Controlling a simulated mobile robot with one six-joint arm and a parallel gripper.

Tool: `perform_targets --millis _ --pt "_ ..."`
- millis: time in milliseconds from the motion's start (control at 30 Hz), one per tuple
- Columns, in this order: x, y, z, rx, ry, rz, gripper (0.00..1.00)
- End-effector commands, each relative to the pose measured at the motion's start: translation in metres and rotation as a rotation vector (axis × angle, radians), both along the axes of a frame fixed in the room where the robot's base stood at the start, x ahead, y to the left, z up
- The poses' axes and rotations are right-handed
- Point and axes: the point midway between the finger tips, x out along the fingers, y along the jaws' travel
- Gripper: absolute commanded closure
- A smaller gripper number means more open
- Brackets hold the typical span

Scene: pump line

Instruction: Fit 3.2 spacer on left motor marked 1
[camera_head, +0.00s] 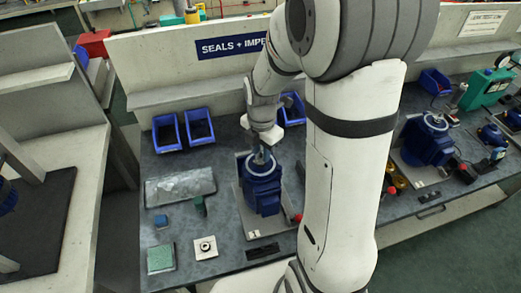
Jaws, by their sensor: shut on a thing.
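The left blue motor (262,188) stands upright on a grey baseplate, with a small white tag (254,234) at its front that looks marked 1. A pale ring shows around its top face. My gripper (263,157) points down over the motor's top, close to its shaft. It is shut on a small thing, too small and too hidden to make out. I cannot tell whether that thing is the spacer or whether it touches the shaft.
Blue bins (166,133) stand behind. A metal tray (180,187), a green block (161,258) and a ring on a white plate (206,248) lie left. A second blue motor (428,143) stands right, beyond my arm. A red-knobbed part (298,218) is close to the left motor.

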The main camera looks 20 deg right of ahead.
Motion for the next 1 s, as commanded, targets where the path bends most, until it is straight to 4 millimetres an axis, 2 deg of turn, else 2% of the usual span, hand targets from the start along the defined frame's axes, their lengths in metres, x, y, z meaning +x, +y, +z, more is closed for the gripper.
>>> perform_targets --millis 600,633,900,1000 --pt "0.0 0.0006 -0.0031 0.0 0.0 0.001 0.96" --pt "0.0 0.0006 -0.0023 0.0 0.0 0.001 0.72" --pt "0.0 0.0008 -0.0021 0.0 0.0 0.002 0.5" --pt "0.0 0.0009 -0.0021 0.0 0.0 0.002 0.49"
